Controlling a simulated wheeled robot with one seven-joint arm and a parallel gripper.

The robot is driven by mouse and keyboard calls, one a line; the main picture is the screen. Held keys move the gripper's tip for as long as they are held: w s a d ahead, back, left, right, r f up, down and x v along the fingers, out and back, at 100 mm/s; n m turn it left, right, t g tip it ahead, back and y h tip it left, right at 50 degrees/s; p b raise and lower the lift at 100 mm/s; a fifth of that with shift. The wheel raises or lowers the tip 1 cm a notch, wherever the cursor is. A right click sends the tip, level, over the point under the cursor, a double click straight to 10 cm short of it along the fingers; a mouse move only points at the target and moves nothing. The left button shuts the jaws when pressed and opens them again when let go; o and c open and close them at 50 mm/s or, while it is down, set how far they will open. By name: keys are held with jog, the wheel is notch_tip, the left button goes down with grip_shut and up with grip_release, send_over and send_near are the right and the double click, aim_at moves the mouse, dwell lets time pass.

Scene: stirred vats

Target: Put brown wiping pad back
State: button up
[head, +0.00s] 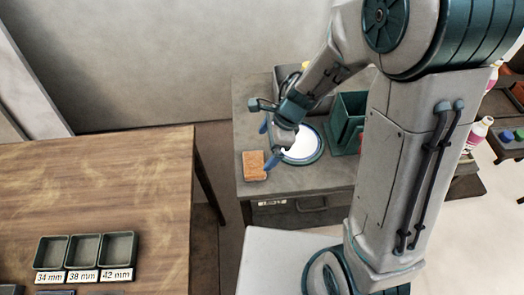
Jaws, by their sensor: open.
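The brown wiping pad (254,165) lies on the grey table, near its left front edge. My gripper (268,147) is above the table, just behind and to the right of the pad. Its blue fingers are open, and one reaches down close to the pad's right side. I cannot tell whether that finger touches the pad. A white round plate with a dark green rim (305,152) is directly right of the pad, partly covered by my gripper.
A dark green open box (348,122) stands right of the plate, partly behind my arm. A wooden table (120,190) at left holds small trays labelled 34, 38 and 42 mm (84,251). A gap separates the two tables. Pink-and-white bottles (480,128) stand at right.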

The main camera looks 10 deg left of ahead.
jog(key=shift+v, duration=1.7)
jog(key=w+d+r+m+t+y, duration=0.1)
jog(key=w+d+r+m+t, duration=0.1)
jog(key=w+r+m+t, duration=0.8)
jog(key=d+r+m+h, duration=0.2)
jog(key=d+m, duration=0.4)
jog(key=m, duration=0.4)
jog(key=d+r+m+h, duration=0.3)
jog(key=d+m, duration=0.2)
jog(key=m, duration=0.4)
jog(key=s+d+m+g+h, duration=0.1)
jog(key=s+d+m+h, duration=0.35)
jog(key=m, duration=0.85)
jog(key=s+f+m+g+y, duration=0.1)
jog(key=s+m+g+y, duration=0.3)
jog(key=s+m, duration=1)
jog(key=shift+d+f+m+g, duration=0.2)
jog(key=shift+d+m+g, duration=0.15)
jog(key=shift+m+g, duration=0.25)
